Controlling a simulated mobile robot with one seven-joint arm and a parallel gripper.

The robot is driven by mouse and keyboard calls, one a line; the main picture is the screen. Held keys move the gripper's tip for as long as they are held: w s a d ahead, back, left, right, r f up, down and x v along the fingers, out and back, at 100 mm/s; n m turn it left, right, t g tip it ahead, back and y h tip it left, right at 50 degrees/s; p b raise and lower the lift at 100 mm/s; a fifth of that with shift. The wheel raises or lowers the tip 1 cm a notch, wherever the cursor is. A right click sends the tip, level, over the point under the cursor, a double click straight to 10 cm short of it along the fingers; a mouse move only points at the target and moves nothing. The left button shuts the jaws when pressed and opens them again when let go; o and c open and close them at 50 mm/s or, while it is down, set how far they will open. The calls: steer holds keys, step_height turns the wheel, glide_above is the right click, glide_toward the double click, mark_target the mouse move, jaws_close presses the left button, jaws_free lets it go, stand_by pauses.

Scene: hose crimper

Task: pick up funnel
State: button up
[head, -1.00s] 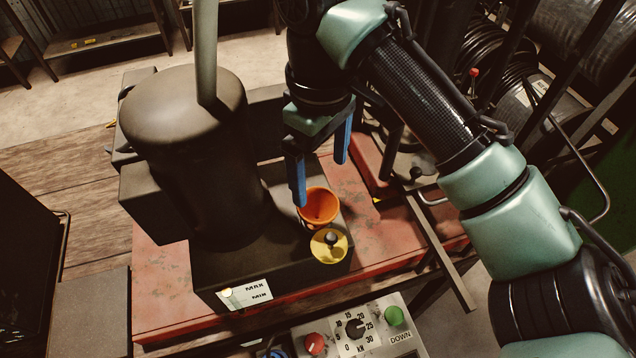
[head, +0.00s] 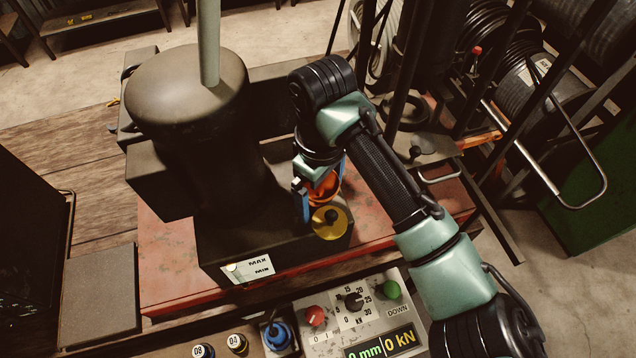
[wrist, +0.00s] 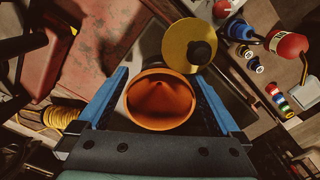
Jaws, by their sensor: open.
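The orange funnel (head: 324,187) stands on the dark tank top of the machine, beside a yellow cap with a black knob (head: 331,222). In the wrist view the funnel (wrist: 160,101) shows as a round orange bowl, seen from above. My gripper (head: 322,202) is open, with its blue fingers on either side of the funnel. In the wrist view the fingers of my gripper (wrist: 160,92) flank the funnel's rim left and right. The rim lies close to both fingers; I cannot tell whether they touch it. My wrist partly hides the funnel in the head view.
A large dark cylinder (head: 190,130) with a grey upright pipe stands just left of the funnel. A control panel (head: 355,315) with knobs and a display is in front. The red bench top (head: 165,260) is worn. Hose reels (head: 500,70) stand at the back right.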

steer(key=shift+f, duration=0.2)
steer(key=c, duration=1.2)
steer(key=shift+r, duration=0.1)
